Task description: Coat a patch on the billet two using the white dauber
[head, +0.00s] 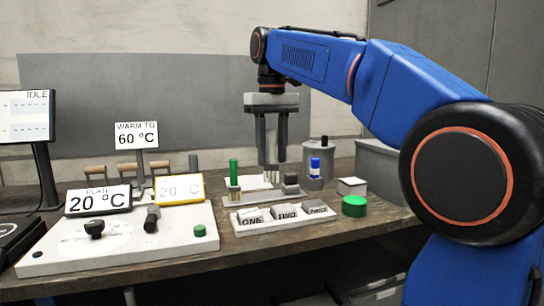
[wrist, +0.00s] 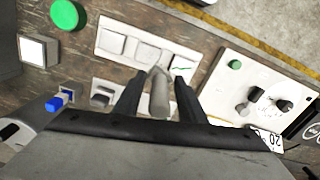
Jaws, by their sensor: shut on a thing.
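My gripper (head: 271,160) points down behind the billet tray (head: 268,225). In the wrist view my gripper (wrist: 160,82) is shut on a pale grey-white rod, which looks like the white dauber (wrist: 158,98). Its narrower end points toward the tray. The tray holds three pale billets labelled ONE (head: 252,219), TWO (head: 287,214) and THREE (head: 315,207). In the wrist view billet two (wrist: 147,53) is the middle one, just beyond the dauber's end. I cannot tell whether they touch. A green streak shows at billet one (wrist: 183,64).
A green dauber (head: 234,172) stands at the left of a rack behind the tray. A blue-and-white item (head: 315,167) stands to the right. A green button (head: 354,206) and a white-topped box (head: 352,186) lie right. A control plate (head: 120,246) with signs fills the left.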

